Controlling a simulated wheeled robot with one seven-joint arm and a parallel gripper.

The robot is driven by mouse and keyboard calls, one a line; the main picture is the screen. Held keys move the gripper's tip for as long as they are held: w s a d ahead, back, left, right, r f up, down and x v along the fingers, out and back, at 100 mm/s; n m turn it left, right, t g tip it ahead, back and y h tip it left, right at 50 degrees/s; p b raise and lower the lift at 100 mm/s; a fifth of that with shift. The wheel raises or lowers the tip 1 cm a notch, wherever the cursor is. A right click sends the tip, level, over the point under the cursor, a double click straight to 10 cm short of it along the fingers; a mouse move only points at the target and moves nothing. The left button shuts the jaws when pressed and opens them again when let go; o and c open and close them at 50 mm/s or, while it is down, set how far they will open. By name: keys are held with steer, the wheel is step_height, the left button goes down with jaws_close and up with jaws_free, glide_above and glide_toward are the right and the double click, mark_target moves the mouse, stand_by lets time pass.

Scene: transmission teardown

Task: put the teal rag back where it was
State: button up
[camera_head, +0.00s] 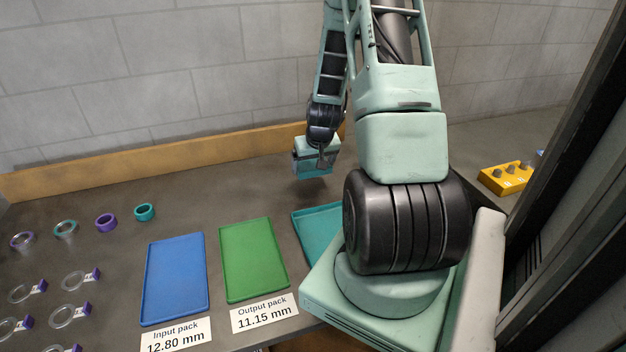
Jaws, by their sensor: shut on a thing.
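My gripper (318,166) hangs above the back of the bench, near the wooden backboard. It is shut on a teal boxy shape that looks like the teal rag (313,170). The fingertips are small and mostly hidden, so the exact grip does not show. A shadow lies on the bench below and the held thing appears clear of the surface. No other rag is in view.
A teal tray (303,219) lies in front of my gripper, partly hidden by my arm. Green (254,262) and blue (174,280) empty trays lie left of it. Several rings (145,212) and tagged rings stand at left. The back-middle bench is clear.

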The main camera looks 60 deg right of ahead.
mark_target(313, 188)
steer(key=shift+f+p, duration=0.35)
steer(key=shift+f, duration=2.4)
steer(key=shift+f, duration=0.25)
steer(key=o, duration=0.6)
steer(key=shift+r, duration=0.1)
steer(key=shift+r, duration=0.1)
steer(key=shift+r, duration=0.2)
steer(key=b+v, duration=0.1)
steer(key=v, duration=1)
steer(key=shift+s+a+r, duration=0.15)
steer(key=shift+a+r, duration=0.05)
steer(key=shift+r, duration=0.1)
